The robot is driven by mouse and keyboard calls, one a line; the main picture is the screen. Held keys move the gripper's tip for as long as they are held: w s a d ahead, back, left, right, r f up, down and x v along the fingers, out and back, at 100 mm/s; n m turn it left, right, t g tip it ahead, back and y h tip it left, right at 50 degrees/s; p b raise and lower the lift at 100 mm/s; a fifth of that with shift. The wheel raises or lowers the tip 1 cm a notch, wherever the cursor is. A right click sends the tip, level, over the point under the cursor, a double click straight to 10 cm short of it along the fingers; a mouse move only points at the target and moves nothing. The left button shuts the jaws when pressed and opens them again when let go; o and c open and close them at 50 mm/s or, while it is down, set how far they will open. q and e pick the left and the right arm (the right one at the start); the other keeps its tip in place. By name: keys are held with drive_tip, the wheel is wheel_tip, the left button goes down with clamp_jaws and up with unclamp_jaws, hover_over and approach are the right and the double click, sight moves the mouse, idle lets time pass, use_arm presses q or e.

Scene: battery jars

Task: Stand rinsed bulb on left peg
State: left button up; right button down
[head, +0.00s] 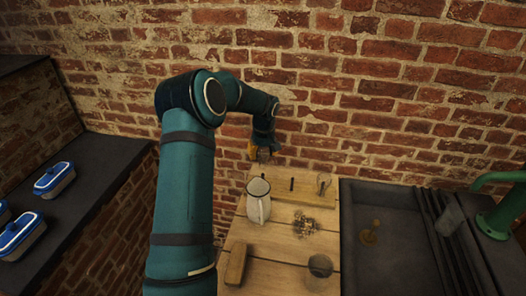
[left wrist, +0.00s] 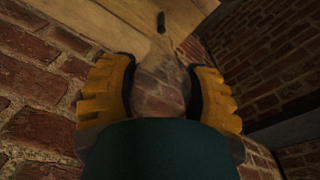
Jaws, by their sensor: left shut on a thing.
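My left gripper (head: 262,152) reaches over the back of the wooden table, near the brick wall. In the left wrist view its yellow fingers (left wrist: 160,98) are shut on a clear glass bulb (left wrist: 161,82), which is see-through and hard to outline. The bare dark left peg (head: 291,184) stands on a wooden board (head: 275,185), to the right of and below the gripper in the head view. It also shows beyond the bulb in the left wrist view (left wrist: 161,22). Another clear glass piece (head: 323,184) stands at the board's right end. My right gripper is out of view.
A pale jug (head: 258,205) stands in front of the board's left part. A brown heap (head: 304,224), a glass jar (head: 320,266) and a wooden block (head: 236,263) are nearer. A dark sink (head: 385,250) lies right; blue-lidded boxes (head: 54,179) sit left.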

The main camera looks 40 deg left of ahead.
sight(263, 162)
use_arm(q)
drive_tip(key=shift+f+b, duration=1.35)
drive_tip(key=shift+f, duration=0.9)
drive_tip(key=shift+f+b, duration=1.65)
drive_tip(key=shift+f, duration=0.85)
drive_tip(key=o, duration=1)
drive_tip(key=shift+r, duration=0.1)
drive_tip(key=r, duration=0.8)
drive_tip(key=d+r, duration=0.1)
drive_tip(key=r, duration=0.2)
drive_tip(key=shift+s+r, duration=0.35)
drive_tip(key=shift+r, duration=0.05)
